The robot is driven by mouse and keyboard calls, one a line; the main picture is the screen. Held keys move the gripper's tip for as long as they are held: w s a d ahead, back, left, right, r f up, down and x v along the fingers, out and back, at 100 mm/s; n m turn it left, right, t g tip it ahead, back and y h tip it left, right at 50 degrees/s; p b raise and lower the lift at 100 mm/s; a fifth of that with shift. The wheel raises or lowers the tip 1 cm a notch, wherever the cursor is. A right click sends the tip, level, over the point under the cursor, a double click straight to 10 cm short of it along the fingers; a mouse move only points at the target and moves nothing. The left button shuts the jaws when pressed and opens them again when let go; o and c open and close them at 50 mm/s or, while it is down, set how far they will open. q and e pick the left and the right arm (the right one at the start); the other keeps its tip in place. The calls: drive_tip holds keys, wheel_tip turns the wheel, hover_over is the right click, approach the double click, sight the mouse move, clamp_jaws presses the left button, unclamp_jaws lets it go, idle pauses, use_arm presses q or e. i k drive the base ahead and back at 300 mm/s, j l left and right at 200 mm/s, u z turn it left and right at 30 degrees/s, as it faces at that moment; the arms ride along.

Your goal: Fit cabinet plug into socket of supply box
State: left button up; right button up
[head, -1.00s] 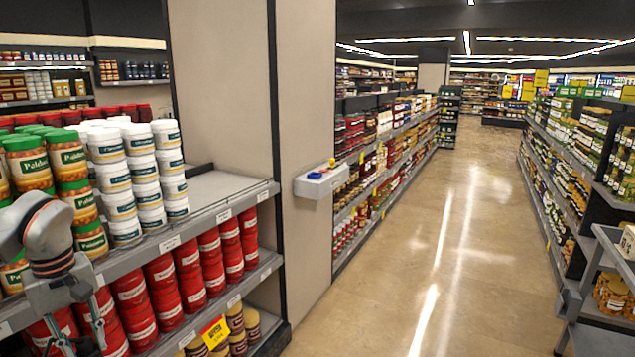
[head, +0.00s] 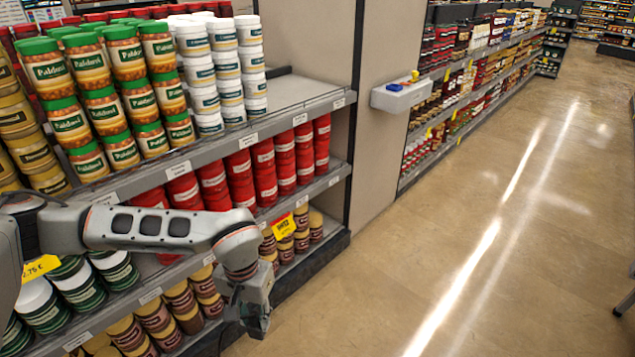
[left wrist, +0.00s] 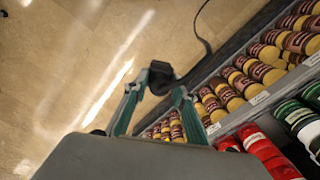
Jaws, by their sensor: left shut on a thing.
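The supply box (head: 401,95) is a light grey box on the side of the beige pillar, with a blue part and a yellow part on top. The socket opening cannot be made out. My left gripper (head: 252,318) hangs low in front of the shelves, apart from the box and to its lower left. In the left wrist view the green-edged fingers of the left gripper (left wrist: 158,84) are shut on the black cabinet plug (left wrist: 160,72). A dark cable (left wrist: 207,45) runs from the plug up the picture. The plug cannot be made out in the head view. My right gripper is out of view.
Shelves with several stacked jars (head: 105,95) and red tins (head: 265,165) stand close to my left arm. The beige pillar (head: 385,140) rises at their end. The aisle floor (head: 480,240) on the right is open.

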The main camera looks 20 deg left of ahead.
sight(394, 90)
drive_tip(key=i+l+z, duration=0.2)
drive_tip(key=i, duration=0.15)
drive_tip(key=i+l+z, duration=0.2)
drive_tip(key=i, duration=0.2)
drive_tip(key=i+z, duration=0.35)
drive_tip(key=i, duration=0.8)
drive_tip(key=i+u, duration=0.2)
drive_tip(key=i, duration=0.4)
drive_tip(key=i+l+u, duration=0.15)
drive_tip(key=i, duration=0.4)
drive_tip(key=i+l+u, duration=0.15)
drive_tip(key=i+u, duration=0.25)
drive_tip(key=i+l+u, duration=0.2)
drive_tip(key=u, duration=0.2)
drive_tip(key=i+l+u, duration=0.25)
drive_tip(key=u, duration=0.15)
drive_tip(key=i+l+u, duration=0.15)
drive_tip(key=l+u, duration=0.25)
drive_tip(key=l, duration=0.15)
